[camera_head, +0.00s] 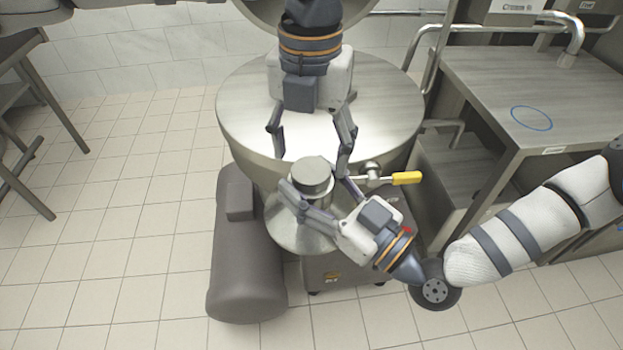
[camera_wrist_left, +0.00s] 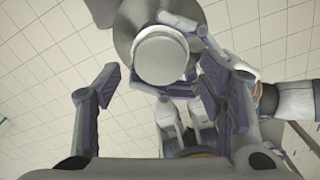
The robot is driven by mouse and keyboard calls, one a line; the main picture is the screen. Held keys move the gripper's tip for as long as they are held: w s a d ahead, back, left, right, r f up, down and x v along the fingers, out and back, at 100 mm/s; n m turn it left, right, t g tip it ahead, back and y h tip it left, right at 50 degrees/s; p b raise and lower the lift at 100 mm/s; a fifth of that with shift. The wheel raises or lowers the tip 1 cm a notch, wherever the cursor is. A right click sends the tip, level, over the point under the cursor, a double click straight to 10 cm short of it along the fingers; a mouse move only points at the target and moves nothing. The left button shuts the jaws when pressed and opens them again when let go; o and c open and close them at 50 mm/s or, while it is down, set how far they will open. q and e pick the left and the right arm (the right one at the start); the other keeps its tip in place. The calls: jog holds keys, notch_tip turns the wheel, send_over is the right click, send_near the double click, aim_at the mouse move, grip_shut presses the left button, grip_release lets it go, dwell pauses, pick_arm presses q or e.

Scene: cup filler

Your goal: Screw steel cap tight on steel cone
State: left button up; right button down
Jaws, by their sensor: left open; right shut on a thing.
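The steel cap (camera_head: 311,172) is a short round cylinder at the top of the steel cone (camera_head: 298,240). The cone flares out wide below it, and I cannot tell how tightly the cap sits. The cap (camera_wrist_left: 162,56) also shows in the left wrist view, with the cone (camera_wrist_left: 127,28) behind it. My left gripper (camera_head: 311,155) is open and empty; its fingers are spread to either side of the cap, apart from it. My right gripper (camera_head: 312,200) comes in from the lower right and is shut around the cone's upper part, just below the cap. Its fingers partly hide the cone.
A large round steel vessel (camera_head: 240,110) stands behind. A yellow-handled valve lever (camera_head: 406,178) sticks out to the right of the cap. A dark grey rounded housing (camera_head: 243,270) stands at left. A steel table (camera_head: 510,85) is at right.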

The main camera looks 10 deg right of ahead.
aim_at(311, 169)
pick_arm(q)
jog(key=shift+f, duration=1.65)
jog(key=shift+c, duration=0.3)
jog(key=c, duration=1.1)
jog(key=m, duration=0.6)
jog(key=shift+m, duration=0.3)
jog(key=shift+c, duration=0.2)
jog(key=o, duration=1.3)
